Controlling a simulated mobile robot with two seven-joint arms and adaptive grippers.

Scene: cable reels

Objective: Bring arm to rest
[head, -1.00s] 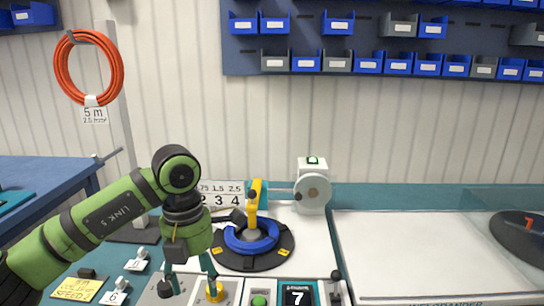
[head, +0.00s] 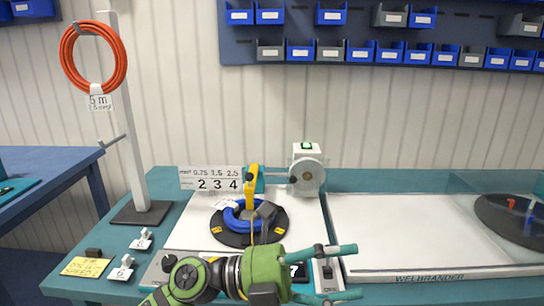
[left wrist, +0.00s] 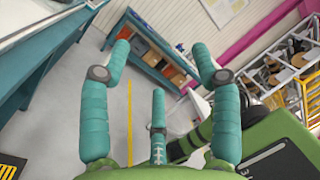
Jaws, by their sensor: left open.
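My left gripper (head: 338,272) is low at the front of the bench in the head view, its teal fingers spread and pointing right. It is open and nothing is between the fingers. Its green arm comes in from the bottom edge and covers part of the control panel. In the left wrist view the gripper (left wrist: 160,58) also shows open and empty, with floor and a far shelf beyond it. My right gripper is not in view.
The turntable with a blue coil (head: 245,220) and yellow arm stands behind my left arm. A white measuring device (head: 308,170) is behind it. An orange cable coil (head: 66,60) hangs on a stand at left. A white tray (head: 420,235) lies at right.

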